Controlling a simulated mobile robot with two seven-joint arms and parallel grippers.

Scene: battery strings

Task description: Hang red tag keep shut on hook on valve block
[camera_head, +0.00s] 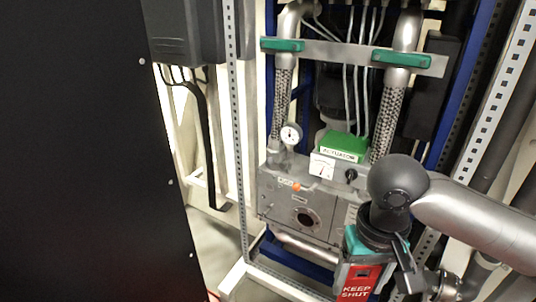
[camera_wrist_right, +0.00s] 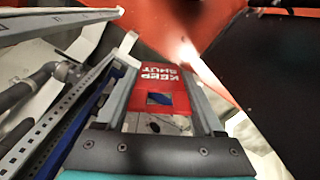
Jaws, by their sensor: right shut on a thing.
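The red tag (camera_head: 361,279) with white "KEEP SHUT" lettering is at the bottom of the head view. In the right wrist view the red tag (camera_wrist_right: 158,92) sits between the two fingers, its lettering upside down, with a square opening through it. My right gripper (camera_head: 358,284) is shut on the tag, in front of and to the lower right of the grey valve block (camera_head: 278,205). The block carries a round dark port, a small orange spot and a dial on top. I cannot make out the hook. My left gripper is not in view.
A green actuator box (camera_head: 343,143), a round gauge (camera_head: 291,134) and braided hoses stand above the block. A perforated upright (camera_head: 236,130) stands left of the block. A large black panel (camera_head: 85,150) fills the left side.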

